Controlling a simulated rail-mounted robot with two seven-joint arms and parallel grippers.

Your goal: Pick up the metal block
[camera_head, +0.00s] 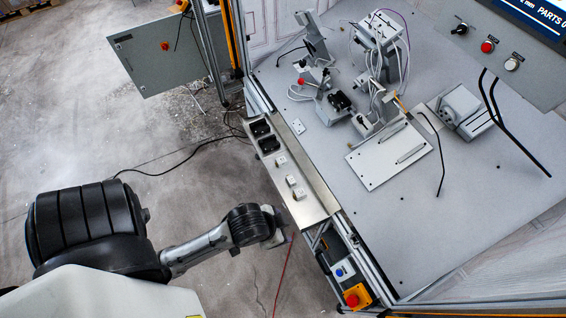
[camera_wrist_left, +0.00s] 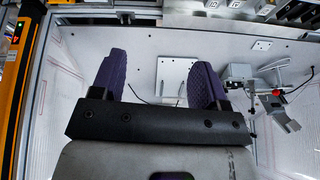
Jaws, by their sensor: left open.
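A grey metal block (camera_head: 462,105) sits on the light table, in the upper right of the head view. It is the piece that best fits the task's name, though I cannot be certain. I cannot make it out in the left wrist view, where my gripper covers much of the table. My left gripper (camera_wrist_left: 157,77) has its two dark purple fingers spread apart, with nothing between them. In the head view my left arm ends near the table's left edge (camera_head: 274,225), well apart from the block; its fingers are hard to see there. My right gripper is not in view.
A white slotted plate (camera_head: 390,155) lies left of the block; it also shows in the left wrist view (camera_wrist_left: 173,78). Bent black rods (camera_head: 515,130) rise beside the block. Wired fixtures (camera_head: 375,50) stand behind. The table's lower part is clear. A socket strip (camera_head: 290,175) lines its left edge.

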